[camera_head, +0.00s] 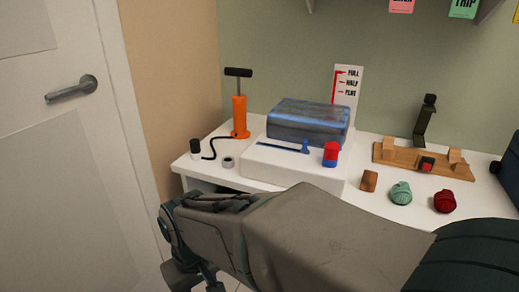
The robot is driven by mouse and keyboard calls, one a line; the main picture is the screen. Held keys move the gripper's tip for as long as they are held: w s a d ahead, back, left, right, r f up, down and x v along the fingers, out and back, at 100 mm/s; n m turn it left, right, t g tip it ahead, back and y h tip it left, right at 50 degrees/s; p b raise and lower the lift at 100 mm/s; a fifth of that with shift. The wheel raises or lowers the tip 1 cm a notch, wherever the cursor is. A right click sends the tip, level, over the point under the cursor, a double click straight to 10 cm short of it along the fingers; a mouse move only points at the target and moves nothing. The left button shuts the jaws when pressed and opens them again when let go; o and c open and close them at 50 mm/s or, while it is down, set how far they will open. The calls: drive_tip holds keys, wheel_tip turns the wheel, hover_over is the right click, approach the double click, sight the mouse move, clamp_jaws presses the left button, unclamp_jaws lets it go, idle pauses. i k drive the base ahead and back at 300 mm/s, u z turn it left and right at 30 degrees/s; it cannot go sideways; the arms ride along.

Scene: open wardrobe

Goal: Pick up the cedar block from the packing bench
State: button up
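The cedar block (369,180) appears to be the small brown block on the front part of the white packing bench (372,207). It stands left of a green yarn ball (401,193) and touches nothing I can see. My arm crosses the lower picture in front of the bench, its far end at the lower left. Dark parts there, cut by the bottom edge, may belong to my gripper. I cannot make out its fingers or whether they are open. The cedar block is well to the right of that end, with no gripper part at it.
A dark red yarn ball (444,201), wooden rack (408,160), red-and-blue cylinder (330,154), blue-grey case (308,120), orange pump (239,115) and tape roll (228,162) stand on the bench. A white door (50,150) is at left. My arm hides part of the bench's front.

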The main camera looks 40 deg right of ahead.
sight(370, 177)
drive_tip(key=i, duration=0.4)
drive_tip(key=z, duration=2.05)
